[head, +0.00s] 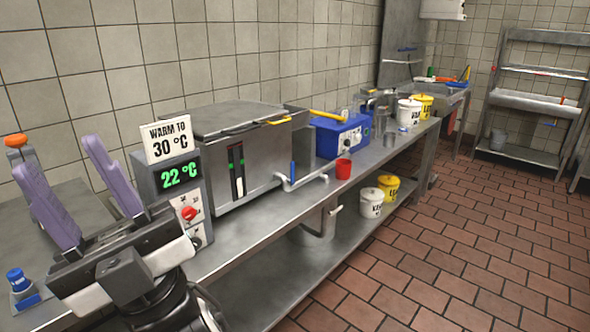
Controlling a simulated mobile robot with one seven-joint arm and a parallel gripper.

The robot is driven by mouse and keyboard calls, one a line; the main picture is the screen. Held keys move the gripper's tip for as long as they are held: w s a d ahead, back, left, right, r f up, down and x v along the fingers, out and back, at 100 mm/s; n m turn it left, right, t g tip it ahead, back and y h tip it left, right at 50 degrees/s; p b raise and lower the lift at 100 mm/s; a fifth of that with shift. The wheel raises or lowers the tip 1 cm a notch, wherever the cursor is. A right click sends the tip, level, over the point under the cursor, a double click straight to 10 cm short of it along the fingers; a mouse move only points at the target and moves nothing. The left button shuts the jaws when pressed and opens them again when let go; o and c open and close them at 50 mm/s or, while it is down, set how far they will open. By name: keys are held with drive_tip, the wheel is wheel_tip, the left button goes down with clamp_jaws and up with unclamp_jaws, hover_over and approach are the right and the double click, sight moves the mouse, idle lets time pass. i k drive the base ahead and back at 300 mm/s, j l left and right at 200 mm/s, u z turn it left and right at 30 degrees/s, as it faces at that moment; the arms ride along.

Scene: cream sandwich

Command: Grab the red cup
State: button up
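The red cup (343,168) stands upright on the steel counter (262,226), near its front edge. It is just right of the spout of the steel tank and in front of the blue box. My gripper (78,178) is at the lower left, with two purple fingers pointing up and spread wide apart. Nothing shows between the fingers. The gripper is well to the left of the cup and nearer the camera.
A steel tank (225,150) with a control box (172,190) reading 22 °C stands between gripper and cup. A blue box (340,136) is behind the cup. White (371,203) and yellow (388,188) buckets sit on the lower shelf. The tiled floor (440,250) at right is clear.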

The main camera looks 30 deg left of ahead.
sight(343, 166)
drive_tip(key=i+l+u, duration=0.1)
drive_tip(key=u, duration=0.25)
drive_tip(key=i+l+u, duration=0.15)
drive_tip(key=u, duration=0.25)
drive_tip(key=i+l+u, duration=0.15)
drive_tip(key=u, duration=0.2)
drive_tip(key=i+l+u, duration=0.2)
drive_tip(key=l+u, duration=0.15)
drive_tip(key=l, duration=0.25)
drive_tip(key=i+l+u, duration=0.2)
drive_tip(key=l, duration=0.15)
drive_tip(key=i+l+u, duration=0.1)
drive_tip(key=l, duration=0.6)
drive_tip(key=i+l, duration=0.1)
drive_tip(key=l, duration=0.6)
drive_tip(key=l+u, duration=0.15)
drive_tip(key=l, duration=0.55)
drive_tip(key=i+l, duration=0.65)
